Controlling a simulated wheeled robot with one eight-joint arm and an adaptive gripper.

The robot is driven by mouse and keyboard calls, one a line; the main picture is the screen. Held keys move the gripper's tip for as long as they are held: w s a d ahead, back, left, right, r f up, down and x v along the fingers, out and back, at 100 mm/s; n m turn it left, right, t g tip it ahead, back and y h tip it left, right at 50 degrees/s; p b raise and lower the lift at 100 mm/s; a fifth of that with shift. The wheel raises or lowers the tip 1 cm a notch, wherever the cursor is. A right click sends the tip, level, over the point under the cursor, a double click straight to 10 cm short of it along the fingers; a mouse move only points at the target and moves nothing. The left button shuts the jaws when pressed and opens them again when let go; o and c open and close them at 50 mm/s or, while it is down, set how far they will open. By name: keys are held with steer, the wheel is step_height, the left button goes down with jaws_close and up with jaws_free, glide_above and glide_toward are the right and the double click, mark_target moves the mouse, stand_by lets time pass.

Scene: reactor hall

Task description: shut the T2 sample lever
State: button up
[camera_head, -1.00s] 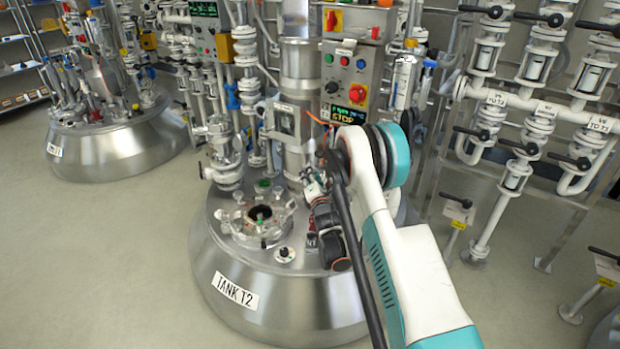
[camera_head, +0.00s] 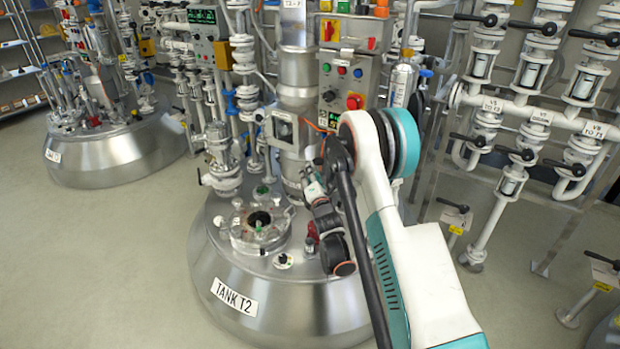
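Tank T2 (camera_head: 290,297) is a large steel vessel in the middle, with a "TANK T2" label on its front. On its lid is a round open port (camera_head: 258,222) with clamps around it. My arm reaches over the right side of the lid from the lower right. I cannot pick out the sample lever for certain; a small black-handled valve (camera_head: 203,177) sticks out at the tank's left pipes.
A control box (camera_head: 348,85) with buttons and a red knob stands behind my arm. White pipes (camera_head: 540,118) with several black-handled valves fill the right. Another steel tank (camera_head: 115,150) stands at the back left. The floor (camera_head: 95,260) at left is clear.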

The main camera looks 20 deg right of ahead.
steer(key=s+r+p, duration=0.1)
steer(key=s+r, duration=0.2)
steer(key=r, duration=0.3)
steer(key=shift+a+p, duration=0.15)
steer(key=shift+p, duration=0.25)
steer(key=shift+s+f+b, duration=0.1)
steer(key=shift+b, duration=0.25)
steer(key=shift+c, duration=0.6)
